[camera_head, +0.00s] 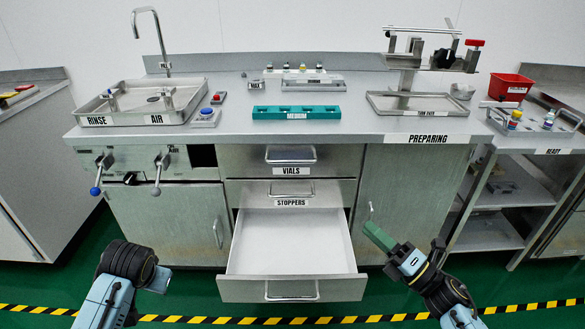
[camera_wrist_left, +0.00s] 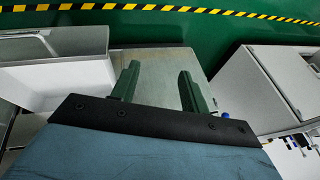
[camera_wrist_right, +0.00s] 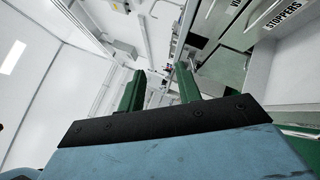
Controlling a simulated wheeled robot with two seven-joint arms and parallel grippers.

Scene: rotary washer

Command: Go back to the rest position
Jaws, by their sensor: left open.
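The counter carries a rinse basin (camera_head: 148,118), a teal medium rack (camera_head: 296,112) and a tube tray (camera_head: 417,104). A red bin (camera_head: 510,86) stands on the side table at the right. The vials drawer (camera_head: 290,160) is shut. The open drawer juts out between my arms.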

